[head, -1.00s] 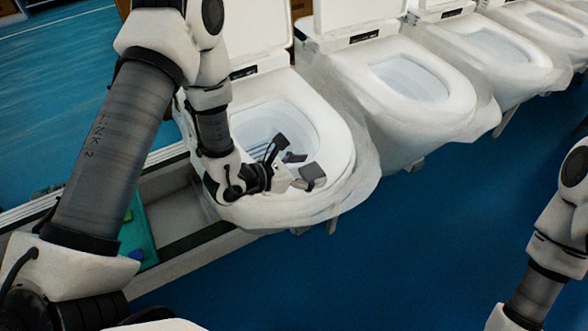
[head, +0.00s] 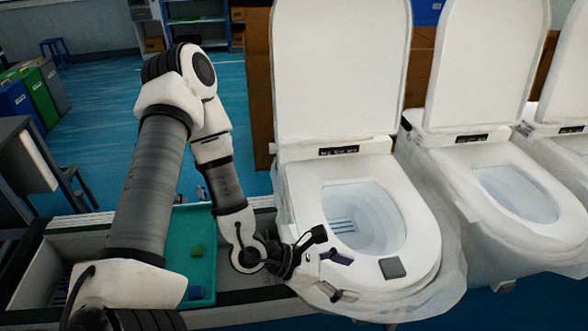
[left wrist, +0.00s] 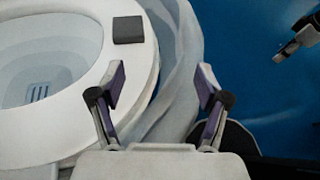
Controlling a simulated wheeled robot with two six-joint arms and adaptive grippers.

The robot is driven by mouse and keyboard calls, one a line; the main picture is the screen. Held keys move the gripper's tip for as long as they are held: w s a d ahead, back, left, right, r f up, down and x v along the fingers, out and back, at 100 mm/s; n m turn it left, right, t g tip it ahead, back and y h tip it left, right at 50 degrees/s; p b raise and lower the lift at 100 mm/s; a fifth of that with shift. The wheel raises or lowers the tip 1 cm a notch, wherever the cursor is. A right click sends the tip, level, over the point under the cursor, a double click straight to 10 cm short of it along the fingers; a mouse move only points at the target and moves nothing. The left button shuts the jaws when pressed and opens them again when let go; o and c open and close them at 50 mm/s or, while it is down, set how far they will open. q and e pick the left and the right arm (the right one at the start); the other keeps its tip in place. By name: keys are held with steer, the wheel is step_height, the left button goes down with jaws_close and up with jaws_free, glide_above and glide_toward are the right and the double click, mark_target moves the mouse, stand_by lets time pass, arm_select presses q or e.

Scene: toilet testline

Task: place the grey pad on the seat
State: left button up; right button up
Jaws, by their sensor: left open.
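The grey pad (head: 392,268) lies flat on the front right part of the white toilet seat (head: 418,235). In the left wrist view the pad (left wrist: 128,30) sits on the seat rim (left wrist: 130,70), ahead of my fingers and apart from them. My left gripper (head: 332,264) is open and empty at the front left of the seat, to the left of the pad. Its spread fingers (left wrist: 162,82) show in the left wrist view with nothing between them. What looks like my right gripper (left wrist: 288,46) shows partly at that view's upper right; its jaws are unclear.
The raised lid (head: 340,70) stands behind the seat. More toilets (head: 500,190) stand close on the right. A teal tray (head: 208,235) with a green block (head: 198,251) and a blue block (head: 195,292) lies left, beside my left arm. Bins (head: 35,98) stand far left.

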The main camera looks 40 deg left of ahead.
arm_select(q)
steer(key=s+f+m+g+y, duration=0.1)
steer(key=s+f+m+g, duration=0.5)
steer(key=s, duration=0.4)
steer(key=s+f+m+g+y, duration=0.2)
steer(key=s+f+m+g, duration=0.35)
steer(key=s, duration=0.55)
steer(key=s+a+f+m+g+y, duration=0.1)
steer(key=a+f+m+g+y, duration=0.1)
steer(key=a+f+m+y, duration=0.45)
steer(key=w+d+f+m+t, duration=0.2)
steer(key=w+m+t, duration=0.2)
steer(key=w+m, duration=0.2)
steer(key=shift+w+f+m+t, duration=0.25)
steer(key=shift+f+m+t, duration=0.1)
steer(key=shift+m, duration=0.85)
steer(key=shift+a, duration=0.15)
